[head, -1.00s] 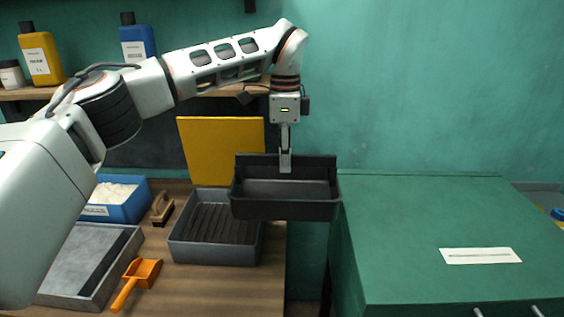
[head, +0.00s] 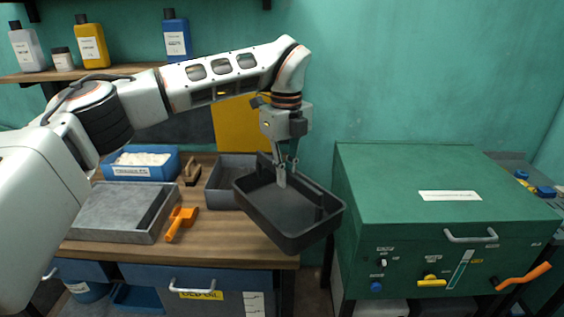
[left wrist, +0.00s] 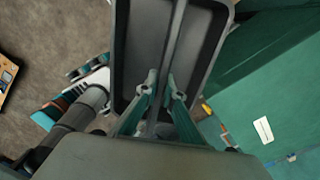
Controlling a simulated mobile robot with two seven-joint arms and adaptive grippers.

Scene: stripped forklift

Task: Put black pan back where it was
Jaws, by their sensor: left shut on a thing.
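The black pan (head: 285,215) is a deep rectangular tray, held in the air in the head view, in front of the gap between the wooden bench and the green cabinet. It is tilted, with its near right end lower. My left gripper (head: 287,178) is shut on an upright part inside the pan. In the left wrist view the pan (left wrist: 205,45) shows between the fingers of my left gripper (left wrist: 160,95), with a thin divider between them. My right gripper is not in view.
The green cabinet (head: 400,185) has a mostly bare top with a white label.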

